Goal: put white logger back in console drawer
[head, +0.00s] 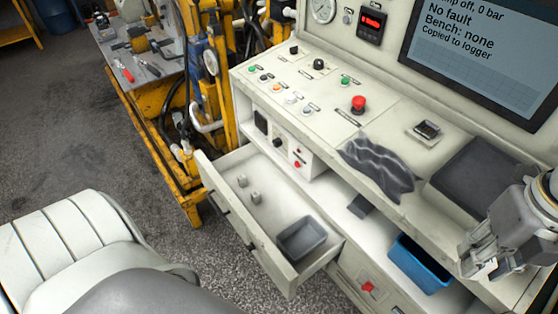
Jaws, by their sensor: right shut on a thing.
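The console drawer (237,218) is pulled open below the console. It holds two small grey blocks and a grey tray (301,239). My right gripper (478,262) is at the right, by the console's front edge and to the right of the open drawer. It is shut on a pale thing, mostly hidden by the fingers; I cannot tell whether that is the white logger. A small pale device with a dark display (427,130) lies on the console top. My left gripper is not in view.
A dark cloth (377,168) hangs over the console's front edge. A blue bin (420,264) stands on the shelf below, near my right gripper. A white box with a red button (299,163) stands behind the drawer. A yellow-framed bench (160,134) is beyond the drawer's left side.

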